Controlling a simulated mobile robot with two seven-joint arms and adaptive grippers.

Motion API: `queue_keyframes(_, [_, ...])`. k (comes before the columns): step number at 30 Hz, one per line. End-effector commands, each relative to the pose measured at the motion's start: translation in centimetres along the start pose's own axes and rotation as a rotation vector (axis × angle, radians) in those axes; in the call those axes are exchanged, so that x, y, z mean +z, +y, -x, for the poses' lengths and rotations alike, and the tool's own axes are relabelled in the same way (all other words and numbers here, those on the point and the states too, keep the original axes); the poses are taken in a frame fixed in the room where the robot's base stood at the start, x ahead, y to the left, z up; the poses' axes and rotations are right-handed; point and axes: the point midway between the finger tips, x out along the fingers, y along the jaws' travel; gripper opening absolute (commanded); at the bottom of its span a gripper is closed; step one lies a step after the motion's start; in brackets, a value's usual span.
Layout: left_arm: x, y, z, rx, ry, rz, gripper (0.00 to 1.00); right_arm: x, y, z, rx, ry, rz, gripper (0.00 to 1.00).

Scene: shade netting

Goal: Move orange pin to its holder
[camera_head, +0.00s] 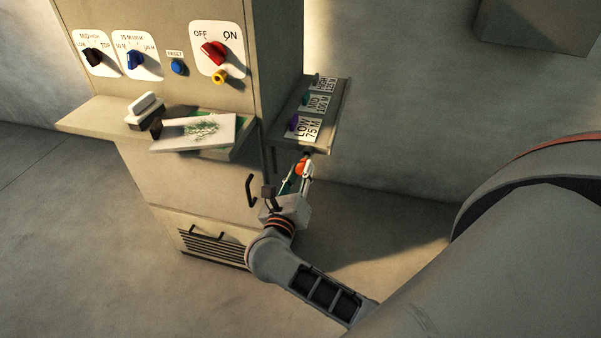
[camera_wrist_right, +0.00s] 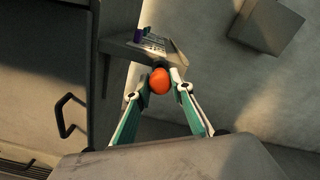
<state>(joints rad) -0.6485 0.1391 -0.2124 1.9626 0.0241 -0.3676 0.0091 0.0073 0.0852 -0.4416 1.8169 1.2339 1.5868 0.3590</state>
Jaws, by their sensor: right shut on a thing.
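The orange pin (camera_head: 301,168) shows as a rounded orange knob between the fingertips of my right gripper (camera_head: 302,172). The right gripper is shut on it, below the front end of a side shelf (camera_head: 330,115) on the cabinet's right. In the right wrist view the orange knob (camera_wrist_right: 159,80) sits between the two fingertips (camera_wrist_right: 160,82), in front of the shelf end. The shelf bears labels for low, mid and high, with a purple pin (camera_head: 293,123) and a green pin (camera_head: 305,98) beside them. The lower part of the orange pin is hidden. My left gripper is not in view.
The cabinet (camera_head: 190,180) stands left of the gripper, with a black door handle (camera_head: 251,190) close by. Its front ledge holds a stamp-like block (camera_head: 146,112) and a white board (camera_head: 205,130). A box (camera_head: 540,22) is on the back wall. Floor to the right is clear.

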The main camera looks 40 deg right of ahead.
Motion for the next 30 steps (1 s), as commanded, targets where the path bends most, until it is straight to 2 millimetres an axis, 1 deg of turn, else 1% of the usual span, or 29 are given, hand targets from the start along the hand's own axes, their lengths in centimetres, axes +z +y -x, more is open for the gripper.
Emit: queue_keyframes(30, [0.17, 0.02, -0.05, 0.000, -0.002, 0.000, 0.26, 0.07, -0.04, -0.95, -0.001, -0.001, 0.001, 0.00])
